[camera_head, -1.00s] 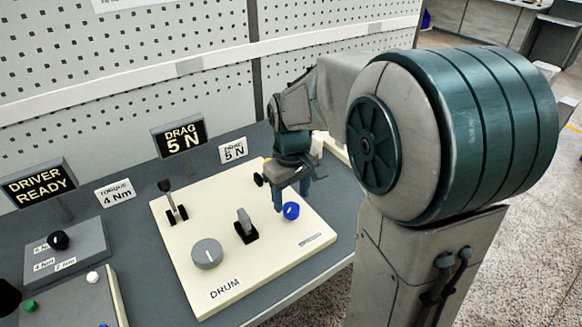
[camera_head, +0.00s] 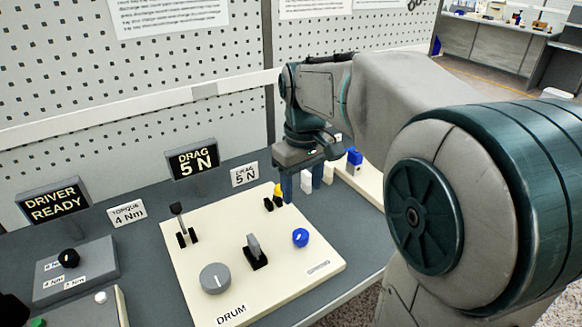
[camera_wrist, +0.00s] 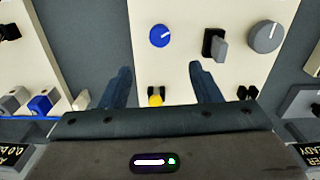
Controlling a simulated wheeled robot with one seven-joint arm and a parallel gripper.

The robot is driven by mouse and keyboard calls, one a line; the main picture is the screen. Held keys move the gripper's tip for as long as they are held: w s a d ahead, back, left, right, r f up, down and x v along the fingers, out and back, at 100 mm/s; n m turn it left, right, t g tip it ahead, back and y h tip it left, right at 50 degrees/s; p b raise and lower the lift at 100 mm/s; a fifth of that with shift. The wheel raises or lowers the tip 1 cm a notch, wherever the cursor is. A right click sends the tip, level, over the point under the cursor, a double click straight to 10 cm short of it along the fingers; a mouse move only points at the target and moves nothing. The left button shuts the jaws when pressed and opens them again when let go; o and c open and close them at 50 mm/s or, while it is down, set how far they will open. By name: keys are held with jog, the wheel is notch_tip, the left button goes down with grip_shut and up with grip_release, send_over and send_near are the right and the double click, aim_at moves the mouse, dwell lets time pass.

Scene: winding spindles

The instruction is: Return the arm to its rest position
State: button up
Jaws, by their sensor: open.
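My gripper (camera_head: 300,182) hangs fingers-down above the far right part of the cream drum panel (camera_head: 315,285). A small yellow part (camera_head: 278,189) is close to the fingers, on the panel's far side. My arm reaches in from the right.
The panel also carries a grey dial (camera_head: 215,278), a grey switch (camera_head: 254,247) and a black lever (camera_head: 177,210). Signs read "DRAG 5 N" (camera_head: 193,160) and "DRIVER READY" (camera_head: 54,200). A second panel with a blue block (camera_head: 354,156) stands behind the gripper. A pegboard wall (camera_head: 140,95) rises behind.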

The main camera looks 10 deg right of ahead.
jog(key=s+f+m+t+p, duration=0.1)
jog(key=s+f+m, duration=0.3)
jog(key=s, duration=0.9)
jog(key=shift+s+f+m+t+p, duration=0.3)
jog(key=shift+s+f+t+p, duration=0.1)
jog(key=shift+f+t, duration=0.4)
jog(key=shift+r, duration=0.1)
dwell(1.6)
